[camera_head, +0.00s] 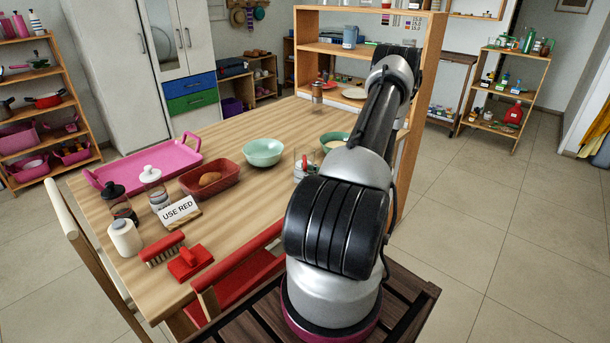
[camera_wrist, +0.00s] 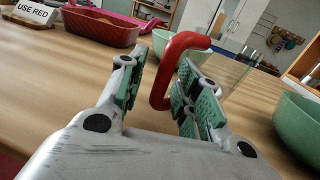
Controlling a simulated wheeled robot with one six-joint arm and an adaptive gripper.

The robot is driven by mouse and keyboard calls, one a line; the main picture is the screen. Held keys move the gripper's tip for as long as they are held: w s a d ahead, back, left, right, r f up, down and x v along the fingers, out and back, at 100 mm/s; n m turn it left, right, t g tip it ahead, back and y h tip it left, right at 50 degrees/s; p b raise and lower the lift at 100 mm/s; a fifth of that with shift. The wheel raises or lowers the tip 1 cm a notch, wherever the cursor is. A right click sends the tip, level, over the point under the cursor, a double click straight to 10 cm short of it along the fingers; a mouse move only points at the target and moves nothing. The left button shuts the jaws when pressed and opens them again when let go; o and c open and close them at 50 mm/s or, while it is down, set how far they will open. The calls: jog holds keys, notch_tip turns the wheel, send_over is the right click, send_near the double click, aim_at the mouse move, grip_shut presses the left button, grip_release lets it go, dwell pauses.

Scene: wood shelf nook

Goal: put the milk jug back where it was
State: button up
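In the wrist view a clear vessel (camera_wrist: 235,72) with a thick red C-shaped handle (camera_wrist: 160,72) stands on the table just beyond my gripper (camera_wrist: 160,88). The handle lies between the two green-padded fingers, close to the right one, which covers part of it. A gap shows on the left finger's side, so the fingers are open. In the head view the vessel (camera_head: 307,160) is partly hidden by my arm, and my gripper is hidden too. A blue-grey jug (camera_head: 350,36) stands on the wooden shelf. I cannot tell which is the milk jug.
The table (camera_head: 235,205) holds a pink tray (camera_head: 150,165), a red baking dish (camera_head: 212,183), a green bowl (camera_head: 264,152) and a "USE RED" sign (camera_head: 181,211). Another green bowl (camera_wrist: 300,128) is close on the right in the wrist view. Red brushes lie near the front edge.

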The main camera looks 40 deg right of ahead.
jog(key=shift+s+d+r, duration=0.1)
jog(key=shift+s, duration=0.05)
jog(key=v, duration=1.1)
jog(key=w+a+r+n+g+y, duration=0.1)
jog(key=a+r+n+g+y, duration=0.4)
jog(key=a+r+n+g, duration=1.15)
jog(key=s+a+r+n+t+h, duration=0.1)
jog(key=s+a+r+n+h, duration=0.3)
jog(key=r+n, duration=0.3)
jog(key=s+a+r+n+t+h, duration=0.2)
jog(key=s+a+r+n+h, duration=0.3)
jog(key=a+r+n+h, duration=0.1)
jog(key=shift+s+a+r+n, duration=0.15)
jog(key=shift+a+r+n, duration=0.3)
jog(key=shift+r+n, duration=0.9)
jog(key=shift+f+n+t, duration=0.25)
jog(key=shift+f+n, duration=0.05)
